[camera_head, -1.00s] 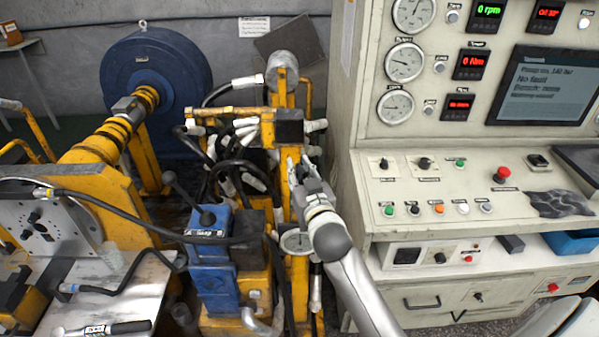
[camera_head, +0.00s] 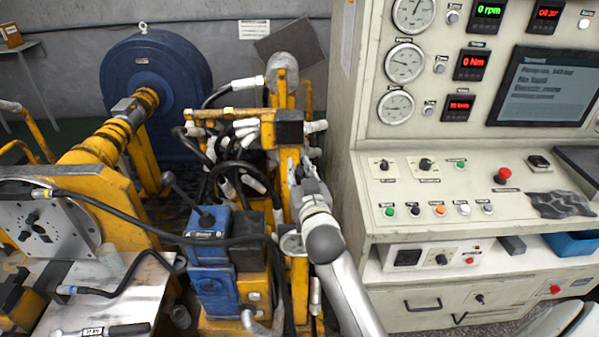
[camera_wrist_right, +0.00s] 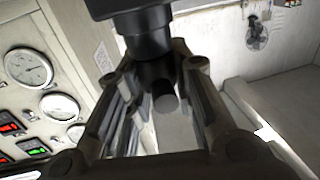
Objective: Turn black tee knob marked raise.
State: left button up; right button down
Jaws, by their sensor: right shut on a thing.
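My right gripper (camera_head: 298,168) is at the yellow upright post in the middle of the head view, its arm coming up from the lower right. In the right wrist view my right gripper (camera_wrist_right: 162,80) is shut on a black tee knob (camera_wrist_right: 165,98), whose dark round end shows between the fingers. A wider black part (camera_wrist_right: 145,35) sits just above the knob. In the head view the knob is hidden by the gripper and post, and no "raise" marking is readable. My left gripper is not in view.
The pale control console (camera_head: 450,190) with gauges and buttons stands close to the right of my arm. A blue valve block with a lever (camera_head: 207,235), black hoses and the yellow post (camera_head: 290,140) crowd the left.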

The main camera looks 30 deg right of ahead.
jog(key=shift+r+m+h+b, duration=0.15)
jog(key=shift+m+h+b, duration=0.15)
jog(key=shift+h+b, duration=0.1)
dwell(3.4)
dwell(0.5)
jog(key=c, duration=1.2)
grip_release()
jog(key=v, duration=0.7)
jog(key=shift+s, duration=0.25)
